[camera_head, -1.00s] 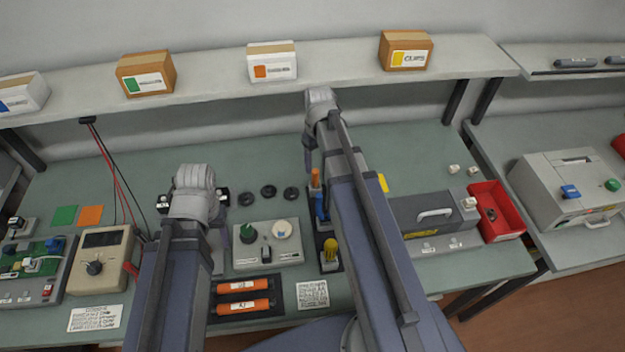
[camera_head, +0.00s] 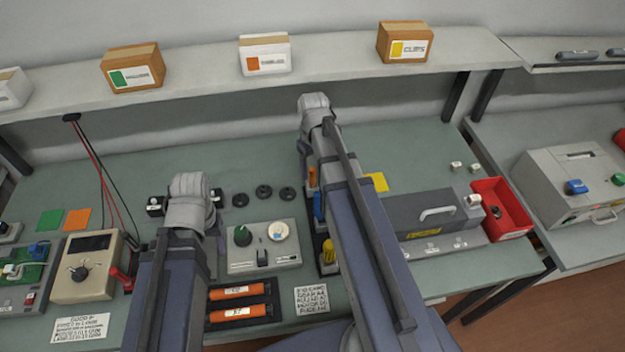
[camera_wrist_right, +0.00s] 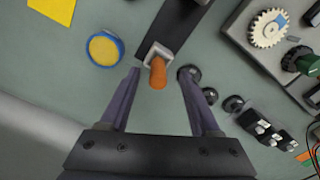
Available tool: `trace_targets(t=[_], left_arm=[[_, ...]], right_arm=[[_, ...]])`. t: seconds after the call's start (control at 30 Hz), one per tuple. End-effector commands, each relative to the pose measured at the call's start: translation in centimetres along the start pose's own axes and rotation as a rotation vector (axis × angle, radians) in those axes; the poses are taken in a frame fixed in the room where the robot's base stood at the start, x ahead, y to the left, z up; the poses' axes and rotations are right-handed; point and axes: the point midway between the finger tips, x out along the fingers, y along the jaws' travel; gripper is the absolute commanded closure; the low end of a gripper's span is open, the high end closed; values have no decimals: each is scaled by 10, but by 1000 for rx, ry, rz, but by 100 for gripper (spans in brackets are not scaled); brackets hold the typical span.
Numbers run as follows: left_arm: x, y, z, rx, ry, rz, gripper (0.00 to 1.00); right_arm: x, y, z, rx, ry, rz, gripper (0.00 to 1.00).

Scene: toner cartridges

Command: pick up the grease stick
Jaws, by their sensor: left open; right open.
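An orange stick (camera_head: 312,177), which looks like the grease stick, stands in a dark narrow rack on the green bench, partly hidden by my right arm. In the right wrist view the orange stick (camera_wrist_right: 158,73) rises from a square grey holder, between the two fingers of my right gripper (camera_wrist_right: 160,82). That gripper is open with a gap on both sides of the stick. In the head view my right gripper (camera_head: 305,150) is mostly hidden by its own wrist. My left gripper (camera_head: 188,212) is above the bench at left; its wrist hides the fingers.
A blue item (camera_head: 319,205) and a yellow-topped item (camera_head: 328,250) stand in the same rack. A panel with knobs (camera_head: 264,262) is left of it. A blue-rimmed yellow disc (camera_wrist_right: 105,48) lies near the right fingers. A grey machine (camera_head: 430,215) stands right of my arm.

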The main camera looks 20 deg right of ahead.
Motion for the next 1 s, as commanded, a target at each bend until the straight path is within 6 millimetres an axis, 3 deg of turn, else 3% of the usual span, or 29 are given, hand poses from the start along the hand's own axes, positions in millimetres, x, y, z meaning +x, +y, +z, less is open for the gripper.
trace_targets(t=[0.4, 0.73, 1.0], left_arm=[[48, 5, -3, 0, 0, 0, 43], [49, 5, -3, 0, 0, 0, 43], [50, 5, -3, 0, 0, 0, 43]], right_arm=[[48, 2, -6, 0, 0, 0, 37], [50, 2, -6, 0, 0, 0, 37], [50, 2, -6, 0, 0, 0, 67]])
